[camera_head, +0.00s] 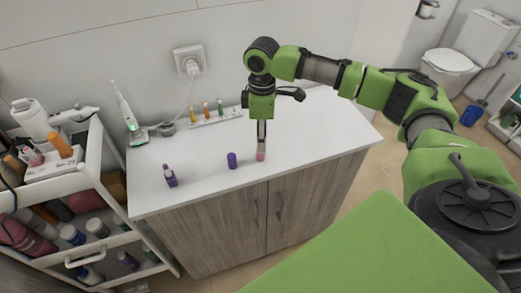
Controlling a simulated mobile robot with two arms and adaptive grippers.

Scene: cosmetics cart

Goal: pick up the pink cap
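The pink cap (261,156) is on the white countertop (200,190), near its front edge. My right gripper (262,146) points straight down over it, its fingertips at the top of the cap. The fingers are seen narrow and nearly edge-on, so I cannot tell whether they are closed on the cap or whether it still touches the counter. My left gripper is not in view.
A purple cap (232,160) stands just left of the pink cap, and a purple bottle (170,176) farther left. A small rack (214,118) with several slim bottles is behind. An electric toothbrush (127,117) stands at the back left. A loaded white cart (95,165) is at left.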

